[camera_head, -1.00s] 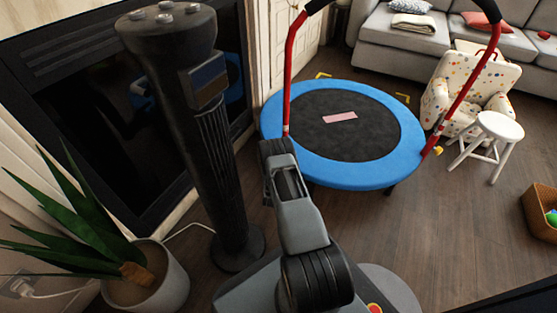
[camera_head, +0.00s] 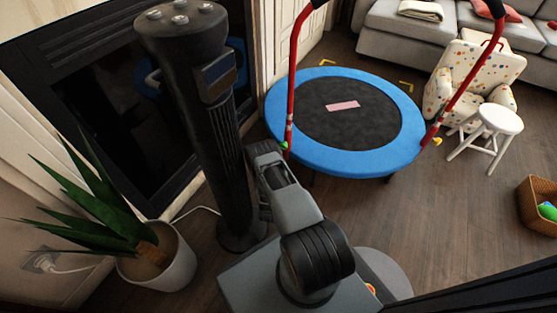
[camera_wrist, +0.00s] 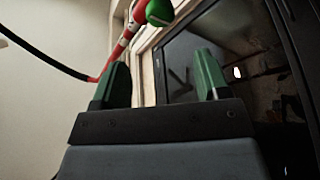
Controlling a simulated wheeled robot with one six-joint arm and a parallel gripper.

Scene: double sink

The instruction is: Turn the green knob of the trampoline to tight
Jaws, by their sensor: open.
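The blue-rimmed trampoline (camera_head: 343,170) stands on the floor with red handle posts. The green knob (camera_head: 284,145) shows low on its left post, just beyond my arm's end. In the wrist view the green knob (camera_wrist: 160,12) is at the top edge, partly cut off, on the red post (camera_wrist: 121,45). My gripper (camera_wrist: 160,75) is open and empty, with its two green fingertips apart. The knob lies beyond the fingertips, between their lines, and is not held. In the head view my arm hides the fingers.
A black column-shaped stand (camera_head: 220,140) is close on my arm's left, with a potted plant (camera_head: 150,260) left of it. A yellow knob (camera_head: 437,141) is on the right post. A white stool (camera_head: 487,130) and a basket (camera_head: 538,205) stand right. Floor right of my base is clear.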

